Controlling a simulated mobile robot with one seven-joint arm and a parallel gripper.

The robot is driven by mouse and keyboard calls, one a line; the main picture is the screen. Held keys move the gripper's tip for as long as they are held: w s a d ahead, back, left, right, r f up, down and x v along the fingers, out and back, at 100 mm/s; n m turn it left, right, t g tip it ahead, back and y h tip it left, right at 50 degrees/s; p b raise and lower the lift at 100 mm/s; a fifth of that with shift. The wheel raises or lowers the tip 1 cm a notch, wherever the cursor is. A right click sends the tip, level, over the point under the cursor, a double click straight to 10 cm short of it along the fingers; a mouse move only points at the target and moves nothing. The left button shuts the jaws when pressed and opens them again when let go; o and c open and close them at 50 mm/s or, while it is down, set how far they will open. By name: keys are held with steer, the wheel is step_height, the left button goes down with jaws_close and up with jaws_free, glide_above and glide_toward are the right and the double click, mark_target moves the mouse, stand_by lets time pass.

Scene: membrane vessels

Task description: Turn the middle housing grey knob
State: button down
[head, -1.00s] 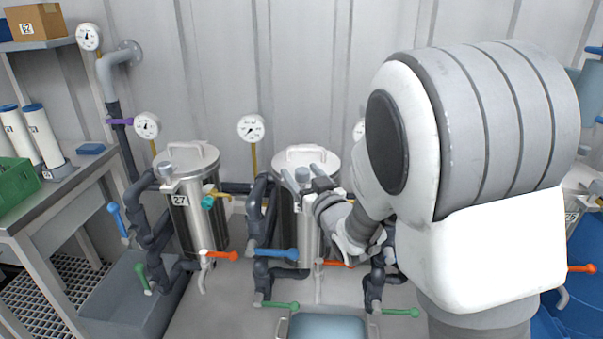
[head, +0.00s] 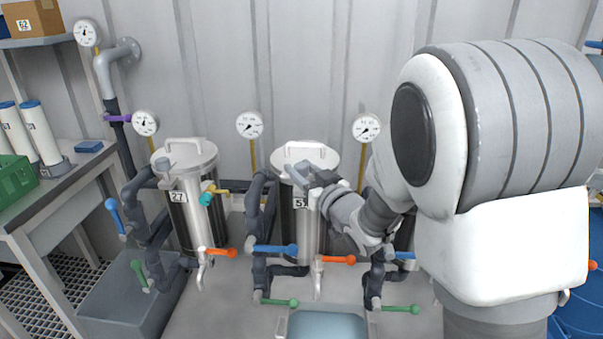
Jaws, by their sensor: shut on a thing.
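The middle housing (head: 313,238) is a steel vessel with a pale lid and a partly covered number label. My gripper (head: 297,174) is at that spot, reaching in from the right, and is shut on the grey knob. The knob's exact angle cannot be told.
Blue (head: 275,250), orange (head: 338,259) and green (head: 281,302) valve handles stick out below the middle housing. Dark pipes run on both sides. Dial gauges (head: 249,125) stand behind. My arm covers much of the right side. A bench (head: 75,180) stands at the left.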

steer(key=shift+r+y, duration=0.1)
steer(key=shift+y, duration=0.2)
steer(key=shift+c, duration=2.2)
jaws_free()
steer(key=shift+s+d, duration=0.1)
